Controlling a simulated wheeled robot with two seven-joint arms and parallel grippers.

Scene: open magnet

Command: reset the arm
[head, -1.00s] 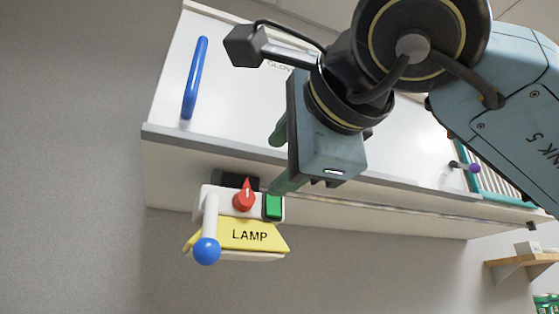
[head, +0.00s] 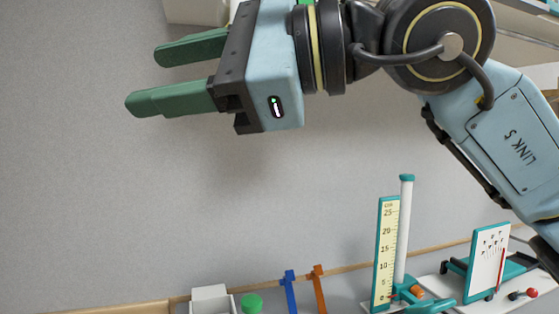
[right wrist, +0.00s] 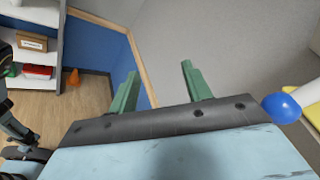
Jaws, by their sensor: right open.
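My right gripper (head: 142,78) is in the upper left of the head view, with its two green fingers apart and pointing left. Nothing is between them. The right arm comes in from the right side of the head view. In the right wrist view the same gripper (right wrist: 158,72) shows both fingers spread, with open space between them. A blue ball knob (right wrist: 281,108) shows at the right of that view, beside the gripper's body. I cannot tell whether they touch. My left gripper is not in either view.
Below the arm in the head view stand a height scale (head: 386,255), a white board in a teal frame (head: 488,262), and blue (head: 289,292) and orange (head: 319,290) uprights. The grey wall left of the fingers is clear. Shelves (right wrist: 50,50) show in the right wrist view.

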